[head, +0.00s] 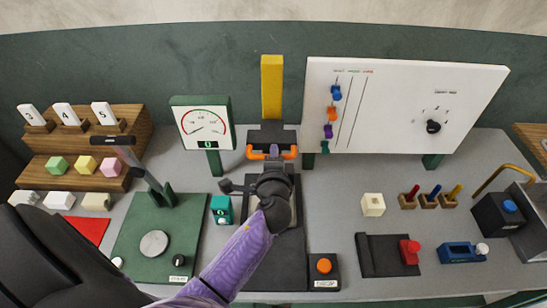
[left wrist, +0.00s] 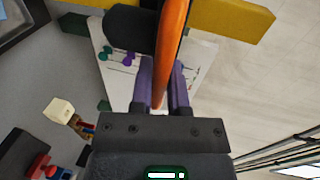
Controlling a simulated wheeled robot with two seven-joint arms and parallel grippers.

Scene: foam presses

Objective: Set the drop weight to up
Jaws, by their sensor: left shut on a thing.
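The drop weight is a dark block (head: 272,136) with an orange handle (head: 289,152) along its front. It sits across the lower part of the tall yellow post (head: 271,85), most of which shows above it. My left gripper (head: 273,151), with purple fingers, is shut on the middle of the orange handle. In the left wrist view the orange handle (left wrist: 173,40) runs between the fingers (left wrist: 163,82), with the yellow post (left wrist: 240,20) beyond it. My wrist hides the area below the weight. My right gripper is not in view.
A dial gauge (head: 205,123) stands left of the post and a white board (head: 400,105) to its right. A teal block (head: 221,209) and an orange button (head: 323,266) flank my arm. A green press base (head: 135,240) lies at left. Grey table is clear around the cream cube (head: 373,205).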

